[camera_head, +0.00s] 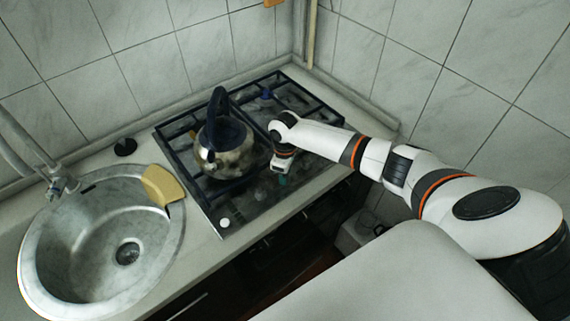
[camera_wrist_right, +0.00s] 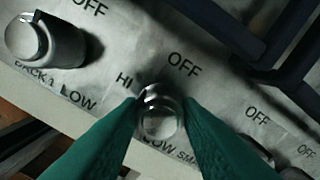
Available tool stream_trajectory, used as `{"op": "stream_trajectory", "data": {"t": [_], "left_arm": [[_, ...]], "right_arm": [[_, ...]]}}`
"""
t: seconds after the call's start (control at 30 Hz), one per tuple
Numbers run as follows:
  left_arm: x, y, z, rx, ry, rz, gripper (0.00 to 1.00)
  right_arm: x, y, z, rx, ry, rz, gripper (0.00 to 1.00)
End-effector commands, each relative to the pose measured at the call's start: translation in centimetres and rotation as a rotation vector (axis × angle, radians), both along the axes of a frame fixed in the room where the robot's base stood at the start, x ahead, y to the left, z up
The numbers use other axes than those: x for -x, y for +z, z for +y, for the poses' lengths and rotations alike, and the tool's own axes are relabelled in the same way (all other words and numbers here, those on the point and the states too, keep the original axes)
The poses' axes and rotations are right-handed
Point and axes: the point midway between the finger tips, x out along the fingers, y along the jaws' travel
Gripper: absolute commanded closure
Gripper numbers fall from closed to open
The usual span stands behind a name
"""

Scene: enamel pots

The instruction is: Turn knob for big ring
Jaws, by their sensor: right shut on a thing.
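My right gripper (camera_head: 282,178) is at the front part of the stove top (camera_head: 250,207), to the right of the kettle. In the right wrist view, its green fingertips (camera_wrist_right: 160,108) are shut on a shiny metal knob (camera_wrist_right: 159,123), one on each side. "OFF" is printed above this knob, "HI" to its left, and "LOW" with a partly hidden word like "SMA" below it. Another metal knob (camera_wrist_right: 45,40) is at the upper left, with "BACK" and "LOW" beside it. I cannot tell from the labels which knob is for the big ring. My left gripper is not in view.
A metal kettle (camera_head: 222,160) with a dark handle stands on the stove's left side. Black grates (camera_head: 315,108) cover the hob. A round sink (camera_head: 95,245) with a yellow sponge (camera_head: 162,186) on its rim is at the left. Tiled walls close off the back and right.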

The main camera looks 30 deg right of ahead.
Motion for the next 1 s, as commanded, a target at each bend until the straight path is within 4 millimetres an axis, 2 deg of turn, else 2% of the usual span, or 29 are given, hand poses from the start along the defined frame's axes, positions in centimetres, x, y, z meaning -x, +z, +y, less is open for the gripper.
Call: {"op": "stream_trajectory", "data": {"t": [0.4, 0.97, 1.0], "left_arm": [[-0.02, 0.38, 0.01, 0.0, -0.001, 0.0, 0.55], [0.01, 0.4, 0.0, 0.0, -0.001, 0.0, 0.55], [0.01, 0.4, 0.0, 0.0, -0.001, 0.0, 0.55]], "right_arm": [[-0.03, 0.04, 0.04, 0.0, 0.194, -0.001, 0.91], [-0.05, 0.03, 0.05, -0.001, 0.221, -0.002, 0.91], [-0.05, 0.03, 0.05, -0.001, 0.221, -0.002, 0.64]]}}
